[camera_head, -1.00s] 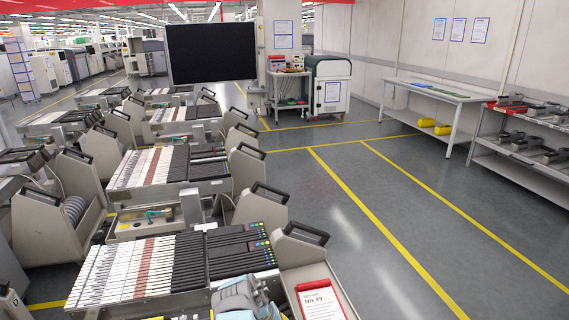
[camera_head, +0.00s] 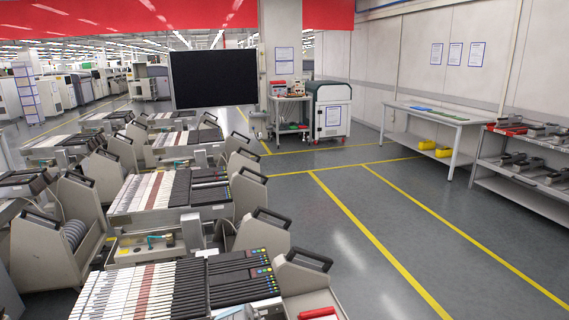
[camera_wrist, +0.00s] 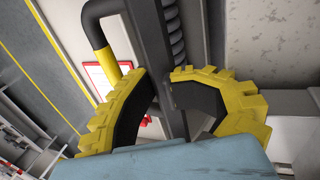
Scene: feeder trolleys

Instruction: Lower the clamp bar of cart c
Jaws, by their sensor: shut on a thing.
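My gripper (camera_wrist: 165,88) shows in the wrist view, its two yellow-padded fingers closed around a dark bar (camera_wrist: 158,45), which looks like the clamp bar. The bar runs up the picture between the fingers, and the palm hides its lower end. In the head view, the nearest feeder cart (camera_head: 303,268) stands at the bottom, with a row of white, red and black feeders. No letter is readable on any cart. The gripper's contact with the bar is out of the head view.
More carts (camera_head: 243,178) stand in rows behind. The marked floor lane (camera_head: 390,225) on the right is clear, with a table (camera_head: 430,116) and shelf beyond.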

